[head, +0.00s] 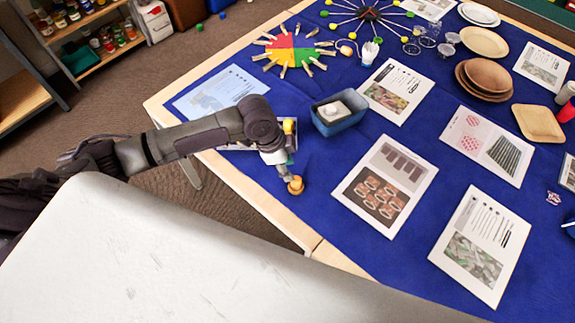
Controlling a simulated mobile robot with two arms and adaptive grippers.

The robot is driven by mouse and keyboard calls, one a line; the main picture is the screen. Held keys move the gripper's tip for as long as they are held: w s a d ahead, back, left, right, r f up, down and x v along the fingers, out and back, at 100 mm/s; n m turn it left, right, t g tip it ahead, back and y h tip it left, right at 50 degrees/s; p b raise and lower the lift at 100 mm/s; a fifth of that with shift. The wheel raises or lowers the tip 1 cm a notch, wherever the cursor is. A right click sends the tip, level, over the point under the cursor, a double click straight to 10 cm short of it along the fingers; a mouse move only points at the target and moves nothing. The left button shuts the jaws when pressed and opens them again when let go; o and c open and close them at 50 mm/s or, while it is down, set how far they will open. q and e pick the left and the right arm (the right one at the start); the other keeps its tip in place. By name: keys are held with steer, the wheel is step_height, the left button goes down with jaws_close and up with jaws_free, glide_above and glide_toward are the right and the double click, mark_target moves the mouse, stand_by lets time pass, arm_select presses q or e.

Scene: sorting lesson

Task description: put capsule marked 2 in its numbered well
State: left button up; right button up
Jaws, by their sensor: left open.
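My left gripper (285,170) reaches in over the near edge of the blue cloth and points down, open. A small round orange-tan piece (295,186), perhaps the capsule, stands on the cloth right at its fingertips. I cannot tell whether they touch it, and no number is readable. A pale tray (293,142), perhaps the one with the wells, lies behind my left wrist and is mostly hidden by it. A yellow piece (289,125) shows at its right end. No well numbers are readable. My right gripper is not in view.
A blue-grey bin (339,116) with a white item inside stands just behind the tray. Printed cards (386,184) lie to the right, and a color wheel with clothespins (294,48) lies at the back. Wooden plates (537,123) are far right. Bare cloth lies right of the gripper.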

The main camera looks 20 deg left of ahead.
arm_select(q)
steer(key=shift+b+x, duration=2.35)
steer(key=shift+b, duration=0.2)
steer(key=shift+d+f, duration=0.1)
steer(key=shift+f, duration=0.15)
steer(key=shift+x, duration=0.85)
steer(key=shift+c, duration=1.4)
